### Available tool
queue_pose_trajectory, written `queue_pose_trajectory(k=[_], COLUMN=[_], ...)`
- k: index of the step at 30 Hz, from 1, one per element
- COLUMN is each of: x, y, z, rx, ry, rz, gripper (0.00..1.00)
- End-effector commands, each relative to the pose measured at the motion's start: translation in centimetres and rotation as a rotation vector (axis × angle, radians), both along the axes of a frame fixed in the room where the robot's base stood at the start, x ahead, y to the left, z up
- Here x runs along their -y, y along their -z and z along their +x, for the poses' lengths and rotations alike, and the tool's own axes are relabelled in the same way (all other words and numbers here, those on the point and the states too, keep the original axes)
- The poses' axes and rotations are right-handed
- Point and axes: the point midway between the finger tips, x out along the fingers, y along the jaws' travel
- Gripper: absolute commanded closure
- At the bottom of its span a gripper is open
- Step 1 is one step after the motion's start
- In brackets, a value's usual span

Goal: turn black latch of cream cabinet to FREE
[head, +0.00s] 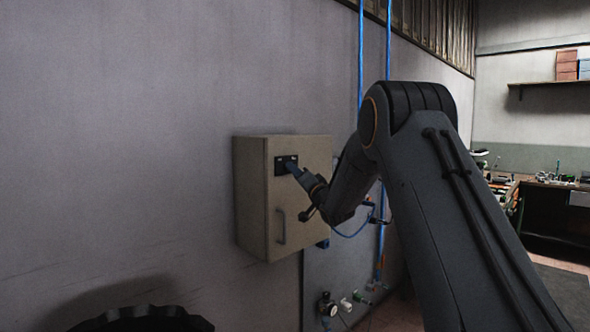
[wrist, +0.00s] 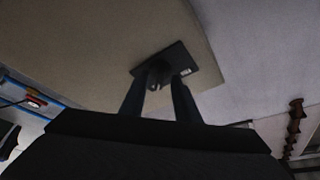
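The cream cabinet (head: 257,215) is mounted on the grey wall, its door closed, with a bar handle (head: 281,227) low on the front. The black latch (head: 280,163) sits on a dark plate near the top of the door. My gripper (head: 291,168) reaches it from the right and partly hides it. In the wrist view the plate (wrist: 178,59) lies just beyond my gripper (wrist: 159,84), whose two fingers stand apart. A small dark latch part shows between the fingertips; contact cannot be told. A small pale mark is on the plate, too small to read.
Blue pipes (head: 361,45) run down the wall behind my arm. Valves and fittings (head: 328,305) are below the cabinet at the right. A workbench (head: 545,182) and a shelf (head: 545,83) stand at the far right. The wall left of the cabinet is clear.

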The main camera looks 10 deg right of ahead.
Motion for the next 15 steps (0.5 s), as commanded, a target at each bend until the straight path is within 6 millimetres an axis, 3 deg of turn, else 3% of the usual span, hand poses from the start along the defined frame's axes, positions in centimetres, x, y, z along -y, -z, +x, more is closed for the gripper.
queue_pose_trajectory(k=[11, 15], x=[-0.18, -0.17], y=[-0.15, -0.15], z=[0.64, 0.63], rx=[0.000, 0.000], ry=[0.001, 0.001], rz=[-0.001, -0.001], gripper=[0.71, 0.93])
